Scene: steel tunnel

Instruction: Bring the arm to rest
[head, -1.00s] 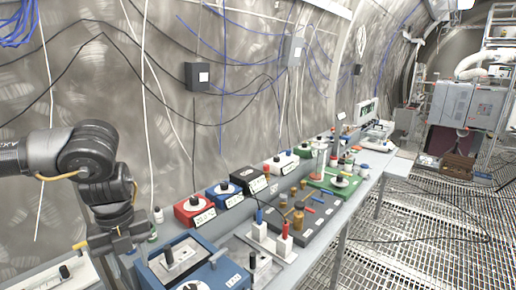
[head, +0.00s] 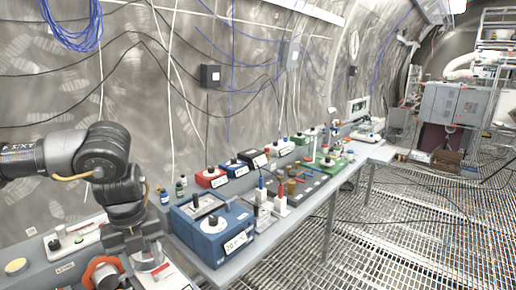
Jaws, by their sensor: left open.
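My left arm comes in from the left and hangs down over the near left part of the long grey bench (head: 318,218). My left gripper (head: 132,268) points down at the bottom of the view and is open. Nothing shows held in it. An orange-red ring-shaped thing (head: 97,268) appears close by its left side; whether they touch, I cannot tell. My right gripper is out of view.
A blue box with a dial (head: 208,247) stands right of the gripper. Red (head: 209,179) and smaller blue (head: 233,170) boxes stand behind it. A pale panel with a black knob (head: 75,238) lies left. The grated floor (head: 400,240) is open at right.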

